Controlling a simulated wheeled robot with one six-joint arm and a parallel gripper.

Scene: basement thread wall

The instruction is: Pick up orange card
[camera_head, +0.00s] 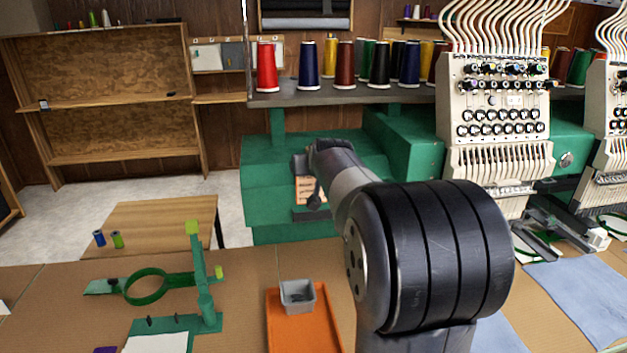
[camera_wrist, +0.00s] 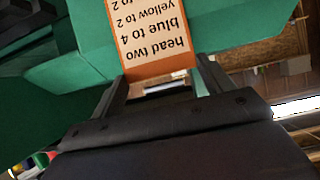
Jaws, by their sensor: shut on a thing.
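The orange card (camera_wrist: 130,40) has an orange border around a cream face with printed text that reads "head two", "blue to 4" and "yellow to 2", upside down in the wrist view. My gripper (camera_wrist: 160,85) is shut on its lower end, with one finger at each side. In the head view the card (camera_head: 305,190) shows in front of the green machine body, and my gripper (camera_head: 313,198) is partly hidden behind my own arm. I cannot tell whether the card touches the green surface behind it.
A green embroidery machine (camera_head: 270,185) carries thread cones on its shelf (camera_head: 350,95). An orange tray (camera_head: 290,335) with a small grey bin (camera_head: 298,297) lies on the workbench. A green hoop stand (camera_head: 205,290) stands left of it. A wooden table (camera_head: 165,220) is beyond.

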